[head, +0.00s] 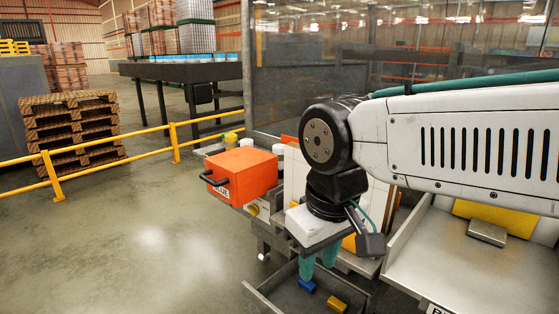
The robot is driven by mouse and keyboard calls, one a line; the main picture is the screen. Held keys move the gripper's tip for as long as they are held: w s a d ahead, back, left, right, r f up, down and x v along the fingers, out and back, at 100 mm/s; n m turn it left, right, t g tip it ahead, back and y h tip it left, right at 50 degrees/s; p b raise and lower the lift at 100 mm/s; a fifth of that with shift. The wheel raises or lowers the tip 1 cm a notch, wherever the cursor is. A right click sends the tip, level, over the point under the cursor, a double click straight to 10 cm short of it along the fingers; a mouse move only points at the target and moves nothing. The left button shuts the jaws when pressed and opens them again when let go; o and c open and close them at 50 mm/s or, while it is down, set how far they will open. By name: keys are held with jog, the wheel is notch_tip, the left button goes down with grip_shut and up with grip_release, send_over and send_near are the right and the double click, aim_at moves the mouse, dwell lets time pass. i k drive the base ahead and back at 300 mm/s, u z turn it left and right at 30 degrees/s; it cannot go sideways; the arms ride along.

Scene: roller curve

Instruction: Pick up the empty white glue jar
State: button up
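My gripper (318,265) hangs at the end of my arm with its teal fingers pointing down over a grey open bin. The fingers stand apart, and I see nothing held between them. A small white cylinder (246,142) stands behind the orange box, and another white shape (278,150) shows at its right. Both are to the left of and behind my gripper. Either may be a glue jar, but they are too small and partly hidden to tell, and I cannot see whether they are empty.
The orange box (242,173) with a black handle and partly legible label sits on the bench. The grey bin (262,300) holds a blue block (307,286) and a yellow block (337,304). A metal tray (450,268) lies right. A yellow railing (110,146) runs left; the floor before it is clear.

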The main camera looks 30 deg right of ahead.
aim_at(278, 149)
jog(key=u, duration=0.55)
jog(key=k, duration=0.65)
jog(key=u, duration=0.6)
jog(key=i, duration=1.45)
jog(key=z, duration=0.25)
jog(key=i, duration=1.9)
jog(key=z, duration=1.3)
jog(key=i, duration=1.15)
jog(key=z, duration=1.4)
jog(key=i, duration=0.5)
jog(key=z, duration=0.3)
